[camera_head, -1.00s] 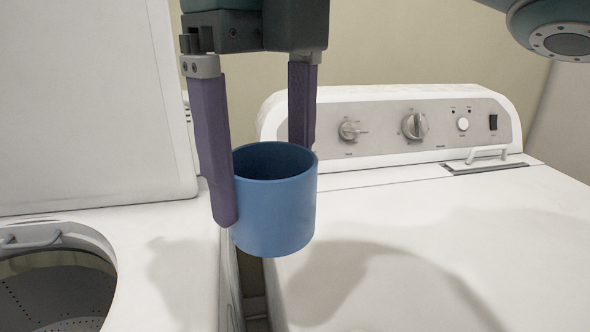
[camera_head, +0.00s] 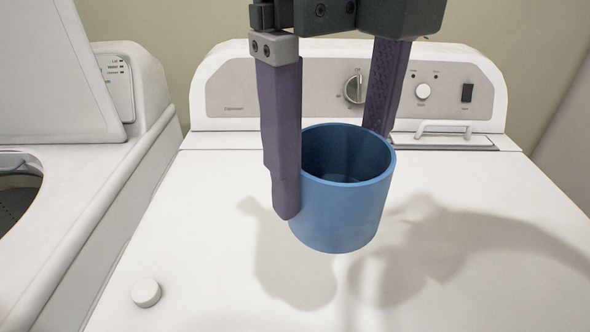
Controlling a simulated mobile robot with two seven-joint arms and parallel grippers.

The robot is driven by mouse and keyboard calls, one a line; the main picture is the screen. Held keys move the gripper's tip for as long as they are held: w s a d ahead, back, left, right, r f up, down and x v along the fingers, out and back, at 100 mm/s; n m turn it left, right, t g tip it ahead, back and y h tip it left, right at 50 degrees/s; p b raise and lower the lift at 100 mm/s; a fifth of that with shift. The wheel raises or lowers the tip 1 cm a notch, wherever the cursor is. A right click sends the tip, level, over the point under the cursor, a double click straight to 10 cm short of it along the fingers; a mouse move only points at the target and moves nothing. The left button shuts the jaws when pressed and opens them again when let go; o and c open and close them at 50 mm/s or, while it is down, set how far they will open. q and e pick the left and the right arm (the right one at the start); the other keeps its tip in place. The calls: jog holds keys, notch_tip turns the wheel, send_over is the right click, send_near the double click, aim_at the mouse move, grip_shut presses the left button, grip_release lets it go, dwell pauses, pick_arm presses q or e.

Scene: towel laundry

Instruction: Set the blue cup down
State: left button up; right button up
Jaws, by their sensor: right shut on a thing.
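The blue cup (camera_head: 345,215) is upright, open side up, and looks empty. My right gripper (camera_head: 332,168) comes down from the top and is shut on the cup, with one purple finger at its left side and the other behind its right side. The cup is over the white top of the right-hand machine (camera_head: 210,205). Its shadow lies on that top, and the cup appears held above it, though the exact gap is hard to tell. My left gripper is not in view.
A small white round knob (camera_head: 146,293) lies on the machine top at front left. The control panel (camera_head: 230,90) and a small handle (camera_head: 443,129) are at the back. An open-lidded washer (camera_head: 85,165) stands at the left. Much of the top is bare.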

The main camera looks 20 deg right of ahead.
aim_at(329, 198)
notch_tip(329, 198, down, 16)
jog(key=shift+r+b, duration=0.1)
jog(key=shift+b, duration=0.55)
jog(key=o, duration=1.2)
jog(key=shift+f, duration=0.2)
jog(key=shift+r, duration=0.1)
notch_tip(329, 198, up, 12)
jog(key=shift+r+p, duration=0.1)
jog(key=shift+p, duration=0.35)
